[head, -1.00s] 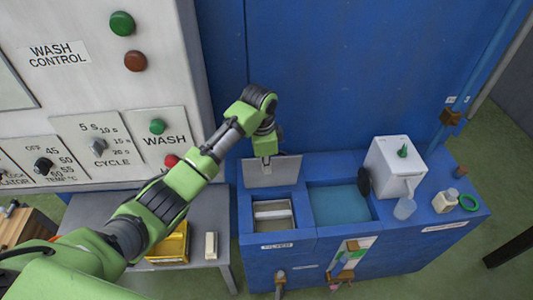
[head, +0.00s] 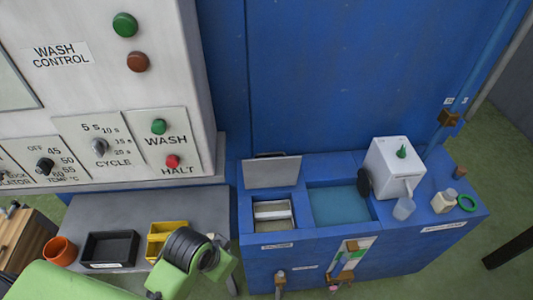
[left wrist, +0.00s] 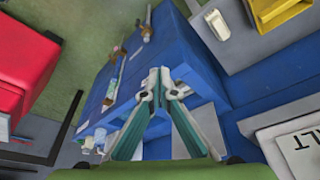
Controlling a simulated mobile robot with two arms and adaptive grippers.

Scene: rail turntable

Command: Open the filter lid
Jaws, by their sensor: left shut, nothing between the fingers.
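The filter lid (head: 272,172) is a grey plate standing raised at the back of the filter compartment, against the blue wall. The filter compartment (head: 272,213) below it is open and shows a pale insert inside. My left arm is low in front of the grey side table in the head view, clear of the lid; its gripper is hidden there. In the left wrist view the left gripper (left wrist: 160,75) has its fingertips together with nothing between them, in front of the blue tank. My right gripper is not in view.
The blue tank (head: 340,262) also holds an open basin of water (head: 338,205), a white box (head: 395,165) and small bottles. A grey side table (head: 190,205) carries a black tray (head: 108,250), a yellow bin (head: 165,237) and an orange pot (head: 60,250).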

